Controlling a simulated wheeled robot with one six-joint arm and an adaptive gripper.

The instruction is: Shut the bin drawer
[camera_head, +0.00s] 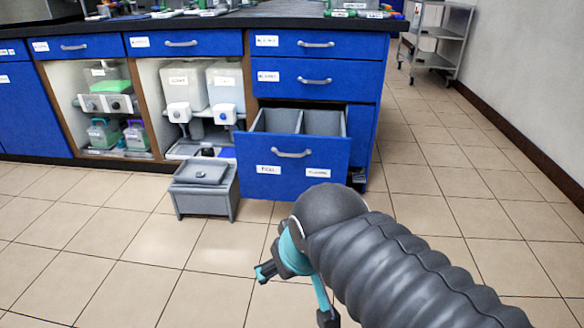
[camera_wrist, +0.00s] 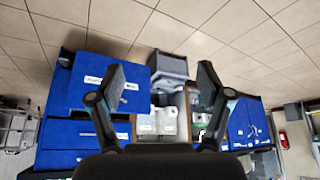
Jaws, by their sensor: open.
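The bin drawer (camera_head: 268,178) is pulled out of the blue cabinet at the bottom right of the counter in the head view. It has a blue front with a silver handle (camera_head: 291,153) and two white labels. Its two grey inner compartments (camera_head: 284,121) show from above. In the wrist view, which is upside down, the drawer front (camera_wrist: 103,70) shows at left, partly behind a finger. My gripper (camera_head: 295,292) is open and empty, in front of the drawer and apart from it. Its spread fingers (camera_wrist: 163,82) also show in the wrist view.
A grey lidded box (camera_head: 205,188) stands on the floor left of the drawer, close beside it. Open bays with white-tapped containers (camera_head: 192,90) are left of the drawer stack. A metal cart (camera_head: 440,45) stands at the back right. The tiled floor at right is clear.

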